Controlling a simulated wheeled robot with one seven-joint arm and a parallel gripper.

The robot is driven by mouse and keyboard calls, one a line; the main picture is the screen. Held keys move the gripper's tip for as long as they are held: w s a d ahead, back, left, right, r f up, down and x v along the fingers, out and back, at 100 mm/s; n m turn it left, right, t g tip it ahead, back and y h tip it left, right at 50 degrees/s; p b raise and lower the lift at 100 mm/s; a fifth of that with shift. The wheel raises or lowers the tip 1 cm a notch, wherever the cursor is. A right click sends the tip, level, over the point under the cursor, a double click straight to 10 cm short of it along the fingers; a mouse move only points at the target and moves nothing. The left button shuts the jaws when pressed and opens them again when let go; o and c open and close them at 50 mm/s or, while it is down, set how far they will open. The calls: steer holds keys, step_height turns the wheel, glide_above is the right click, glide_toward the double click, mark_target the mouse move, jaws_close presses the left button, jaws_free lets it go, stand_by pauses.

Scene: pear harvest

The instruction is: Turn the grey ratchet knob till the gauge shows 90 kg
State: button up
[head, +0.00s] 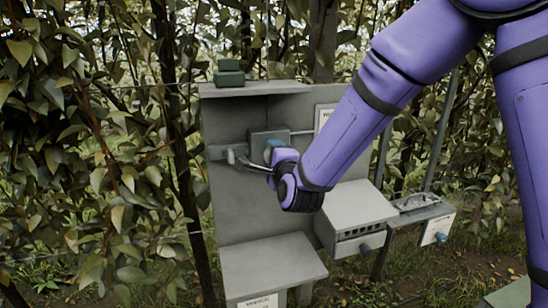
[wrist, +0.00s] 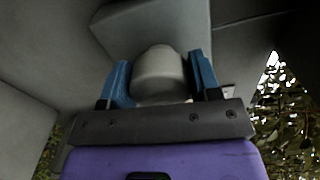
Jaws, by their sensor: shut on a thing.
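The grey ratchet knob (wrist: 158,72) shows in the wrist view as a pale, rounded cylinder. My gripper (wrist: 161,76) has one blue finger on each side of it and is shut on it. In the head view my gripper (head: 270,151) is at the front of a grey box (head: 268,138) on the upright grey board. The knob is hidden there by my fingers and wrist. I cannot make out a gauge face or a reading in either view.
A pale cylinder (head: 230,156) stands just left of my gripper. A green block (head: 229,72) sits on the board's top shelf (head: 255,90). Foliage surrounds the station.

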steer(key=shift+m, duration=0.3)
steer(key=o, duration=0.9)
steer(key=v, duration=1)
steer(key=shift+s+d, duration=0.1)
steer(key=shift+s, duration=0.3)
